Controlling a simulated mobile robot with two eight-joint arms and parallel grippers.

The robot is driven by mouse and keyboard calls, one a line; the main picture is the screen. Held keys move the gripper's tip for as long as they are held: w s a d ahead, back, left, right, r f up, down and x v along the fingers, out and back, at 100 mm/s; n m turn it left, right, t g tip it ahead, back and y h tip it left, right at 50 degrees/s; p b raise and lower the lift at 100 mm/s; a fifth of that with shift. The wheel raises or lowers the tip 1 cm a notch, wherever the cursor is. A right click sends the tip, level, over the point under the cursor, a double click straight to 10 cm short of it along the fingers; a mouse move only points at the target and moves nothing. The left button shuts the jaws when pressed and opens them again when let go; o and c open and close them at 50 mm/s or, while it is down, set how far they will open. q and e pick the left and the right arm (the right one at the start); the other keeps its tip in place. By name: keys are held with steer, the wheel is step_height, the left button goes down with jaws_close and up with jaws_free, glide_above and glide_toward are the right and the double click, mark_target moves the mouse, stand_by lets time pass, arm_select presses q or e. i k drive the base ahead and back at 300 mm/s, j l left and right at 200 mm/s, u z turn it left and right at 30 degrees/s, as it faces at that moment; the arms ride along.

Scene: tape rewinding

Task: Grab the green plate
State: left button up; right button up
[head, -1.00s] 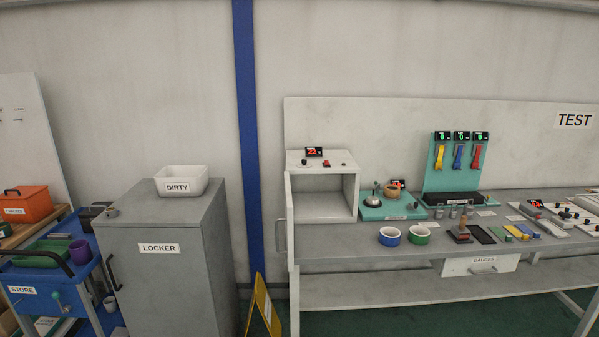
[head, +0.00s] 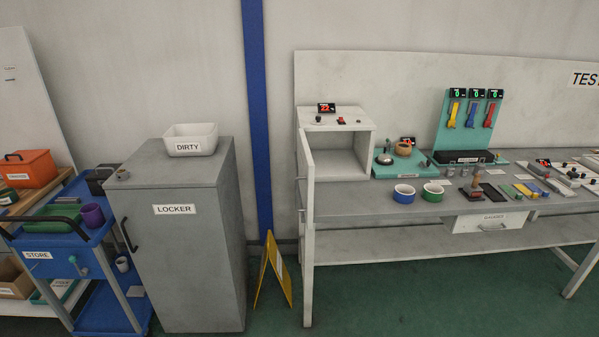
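A flat green item (head: 50,226), which looks like a plate or tray, lies on the top of the blue cart labelled STORE (head: 85,243) at the left. The cart's dark handle crosses in front of it and hides part of it. Another green item (head: 48,294) shows partly, low down behind the cart's post; I cannot tell what it is. Neither of my grippers is in view.
A purple cup (head: 93,215) stands beside the green item. A grey locker (head: 190,265) with a white DIRTY bin (head: 190,147) on top stands right of the cart. A yellow floor sign (head: 277,275) and a workbench (head: 380,203) are further right. Green floor is clear in front.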

mark_target(507, 190)
steer(key=j+z, duration=0.3)
steer(key=j, duration=0.65)
steer(key=j+z, duration=0.1)
steer(key=z, duration=1.15)
steer(key=i+z, duration=0.45)
steer(key=i, duration=0.75)
steer(key=i+u, duration=0.1)
steer(key=i, duration=0.45)
steer(key=i+l+u, duration=0.1)
steer(key=i, duration=0.4)
steer(key=i+l+u, duration=0.1)
steer(key=i+l, duration=0.15)
steer(key=i, duration=0.3)
steer(key=i+l+u, duration=0.2)
steer(key=i+u, duration=0.25)
steer(key=i+l+u, duration=0.3)
steer(key=u, duration=0.15)
steer(key=i+l+u, duration=0.35)
steer(key=u, duration=0.15)
steer(key=i+l+u, duration=0.2)
steer(key=l+u, duration=0.25)
steer(key=l, duration=0.15)
